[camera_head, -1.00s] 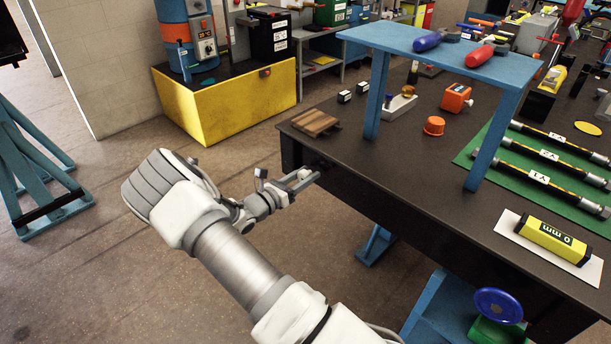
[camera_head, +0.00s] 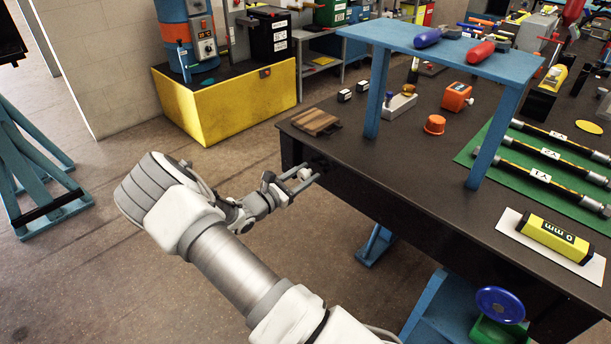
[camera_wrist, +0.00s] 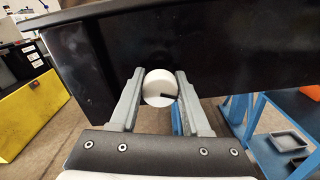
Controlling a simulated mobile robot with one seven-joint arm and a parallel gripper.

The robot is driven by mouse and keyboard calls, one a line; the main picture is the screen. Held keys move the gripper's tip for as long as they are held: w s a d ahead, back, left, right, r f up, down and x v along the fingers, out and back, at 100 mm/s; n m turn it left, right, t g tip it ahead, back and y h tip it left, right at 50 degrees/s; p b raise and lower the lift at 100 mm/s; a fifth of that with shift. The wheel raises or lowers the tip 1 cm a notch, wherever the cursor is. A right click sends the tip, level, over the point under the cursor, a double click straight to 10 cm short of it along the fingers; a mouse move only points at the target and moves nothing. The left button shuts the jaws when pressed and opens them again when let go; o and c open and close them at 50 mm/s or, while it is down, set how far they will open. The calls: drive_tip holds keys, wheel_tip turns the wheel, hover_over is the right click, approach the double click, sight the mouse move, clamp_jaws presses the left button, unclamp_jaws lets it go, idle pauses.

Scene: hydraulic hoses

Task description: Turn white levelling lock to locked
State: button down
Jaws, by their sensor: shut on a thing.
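The white levelling lock (camera_wrist: 158,84) is a round white knob with a dark mark on its face, on the dark front side of the workbench. In the wrist view it sits between the two fingers of my gripper (camera_wrist: 160,92), which are shut on it. The dark mark lies roughly level, from the middle of the face towards the right. In the head view my gripper (camera_head: 305,178) reaches the bench's left end, below the top edge. There the white knob (camera_head: 304,174) shows only as a small patch between the fingers.
The dark workbench (camera_head: 400,185) carries a wooden block (camera_head: 316,122), an orange cap (camera_head: 434,125) and a blue raised shelf (camera_head: 440,52). A yellow cabinet (camera_head: 230,105) stands behind on the left.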

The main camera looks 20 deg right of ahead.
drive_tip(key=m+b, duration=0.1)
drive_tip(key=m, duration=0.2)
drive_tip(key=shift+f+m, duration=0.15)
drive_tip(key=shift+m, duration=0.25)
drive_tip(key=m+b, duration=0.1)
drive_tip(key=m, duration=0.2)
drive_tip(key=shift+m, duration=0.3)
drive_tip(key=m+b, duration=0.2)
drive_tip(key=m, duration=0.2)
drive_tip(key=shift+m+b, duration=0.3)
drive_tip(key=shift+b, duration=0.1)
drive_tip(key=shift+m+b, duration=0.3)
drive_tip(key=shift+m, duration=0.4)
drive_tip(key=shift+c, duration=1.8)
unclamp_jaws()
drive_tip(key=p+v, duration=0.3)
drive_tip(key=v, duration=1.4)
drive_tip(key=shift+a+r, duration=0.2)
drive_tip(key=shift+a, duration=0.05)
